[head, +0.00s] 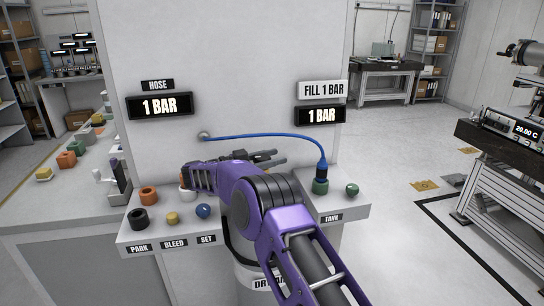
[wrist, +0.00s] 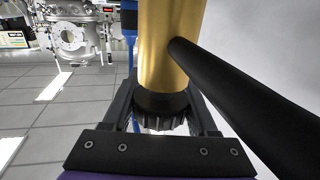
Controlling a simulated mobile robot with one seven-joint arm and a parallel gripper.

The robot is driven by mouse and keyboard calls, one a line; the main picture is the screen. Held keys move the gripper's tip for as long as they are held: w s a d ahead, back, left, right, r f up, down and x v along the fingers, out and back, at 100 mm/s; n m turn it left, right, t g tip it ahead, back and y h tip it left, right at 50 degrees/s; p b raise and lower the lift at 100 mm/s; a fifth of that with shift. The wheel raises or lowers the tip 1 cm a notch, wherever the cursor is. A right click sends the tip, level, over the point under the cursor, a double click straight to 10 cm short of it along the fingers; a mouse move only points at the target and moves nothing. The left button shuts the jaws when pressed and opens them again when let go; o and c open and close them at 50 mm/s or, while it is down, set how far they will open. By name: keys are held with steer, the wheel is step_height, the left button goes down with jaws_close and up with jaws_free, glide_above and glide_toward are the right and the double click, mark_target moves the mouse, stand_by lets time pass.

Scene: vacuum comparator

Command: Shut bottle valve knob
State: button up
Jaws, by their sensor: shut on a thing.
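In the wrist view, a black ribbed knob (wrist: 163,124) sits at the near end of a brass cylinder (wrist: 170,45). I take it for the bottle valve knob. The fingers of my gripper (wrist: 160,108) stand on both sides of the knob and are shut on it. A thick black bar (wrist: 240,90) runs from the brass body to the lower right. In the head view, my purple arm hides the knob and most of the bottle, with only part of a label reading "DR" (head: 263,282) showing. How far the knob is turned cannot be told.
A blue hose (head: 260,136) runs from the wall to a dark green fitting (head: 320,180) above the TANK label. The HOSE display (head: 160,106) and FILL display (head: 320,115) both read 1 BAR. Coloured pieces stand on the left ledge, including a blue ball (head: 203,211).

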steer(key=shift+f, duration=0.15)
steer(key=o, duration=1.4)
step_height(320, 180, up, 10)
steer(key=shift+r+p, duration=0.1)
steer(key=shift+p, duration=0.3)
